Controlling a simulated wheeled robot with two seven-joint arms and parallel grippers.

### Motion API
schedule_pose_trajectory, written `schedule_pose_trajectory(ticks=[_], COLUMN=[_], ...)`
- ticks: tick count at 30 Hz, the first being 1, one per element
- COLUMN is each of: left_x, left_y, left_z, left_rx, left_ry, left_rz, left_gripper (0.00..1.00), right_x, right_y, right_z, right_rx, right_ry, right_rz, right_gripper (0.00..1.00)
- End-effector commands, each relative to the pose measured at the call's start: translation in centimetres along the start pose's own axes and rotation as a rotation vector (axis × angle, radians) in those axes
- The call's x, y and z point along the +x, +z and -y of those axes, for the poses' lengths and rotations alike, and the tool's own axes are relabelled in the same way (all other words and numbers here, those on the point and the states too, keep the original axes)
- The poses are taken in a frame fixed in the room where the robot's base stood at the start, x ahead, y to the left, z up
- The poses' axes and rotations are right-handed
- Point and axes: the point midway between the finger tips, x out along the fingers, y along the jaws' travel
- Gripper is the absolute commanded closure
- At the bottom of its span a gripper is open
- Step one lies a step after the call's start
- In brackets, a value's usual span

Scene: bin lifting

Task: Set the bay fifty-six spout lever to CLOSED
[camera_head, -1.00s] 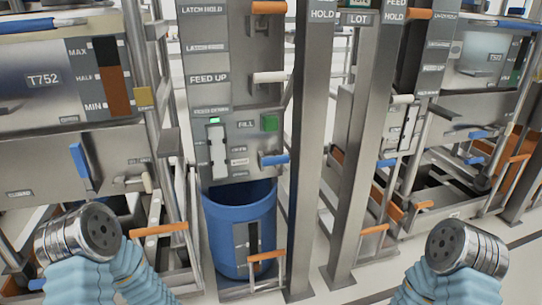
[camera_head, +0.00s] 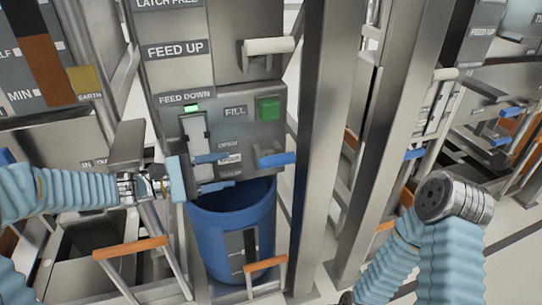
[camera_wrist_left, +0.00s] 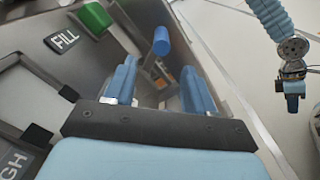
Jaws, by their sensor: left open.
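The blue-handled spout lever (camera_head: 277,159) sticks out from the lower right of the grey panel. It stands to the right of small labels; one reads SPOUT (camera_head: 229,159), with a blurred one above and one below. In the left wrist view the blue lever end (camera_wrist_left: 161,40) shows ahead, between the lines of my two fingers. My left gripper (camera_head: 232,170) is open, its blue fingers pointing right across the labels, short of the lever; its fingers also show in the left wrist view (camera_wrist_left: 158,72). My right gripper (camera_wrist_left: 292,98) hangs far off at right; its jaw gap is unclear.
A green FILL button (camera_head: 268,107) and a white-handled lever (camera_head: 270,45) sit above. A blue bin (camera_head: 238,225) stands below the panel. A steel post (camera_head: 325,140) rises close on the right. Orange-handled levers (camera_head: 131,247) stand low in front.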

Motion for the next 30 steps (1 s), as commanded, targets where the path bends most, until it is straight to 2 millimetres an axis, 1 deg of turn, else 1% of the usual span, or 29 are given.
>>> schedule_pose_trajectory(ticks=[1, 9, 12, 15, 18, 21, 29, 30], left_x=[1.0, 7.3, 9.3, 10.8, 11.7, 12.1, 12.2, 12.2], left_y=[0.1, 0.1, 0.1, 0.0, 0.0, 0.0, 0.0, -0.1], left_z=[0.1, 0.2, 0.2, 0.2, 0.2, 0.2, 0.2, 0.2], left_rx=[-0.001, -0.002, -0.002, -0.002, -0.002, -0.001, -0.001, -0.001], left_ry=[-0.003, -0.006, -0.006, -0.005, -0.005, -0.005, -0.004, -0.004], left_rz=[0.005, 0.003, 0.003, 0.001, 0.000, 0.000, -0.001, -0.001], left_gripper=[0.45, 0.45, 0.45, 0.45, 0.45, 0.45, 0.45, 0.51], right_x=[0.0, -0.1, -0.2, -0.2, -0.2, -0.3, -0.2, -0.2], right_y=[0.0, 0.0, 0.0, 0.0, 0.0, 0.1, 0.1, 0.1], right_z=[0.0, 0.1, 0.1, 0.2, 0.2, 0.2, 0.2, 0.2], right_rx=[0.000, -0.001, -0.001, -0.001, -0.001, -0.001, -0.002, -0.002], right_ry=[0.000, -0.001, -0.001, -0.001, -0.001, -0.002, -0.002, -0.002], right_rz=[0.000, 0.001, 0.001, 0.001, 0.001, 0.002, 0.002, 0.002], right_gripper=[1.00, 1.00, 1.00, 1.00, 1.00, 1.00, 1.00, 1.00])
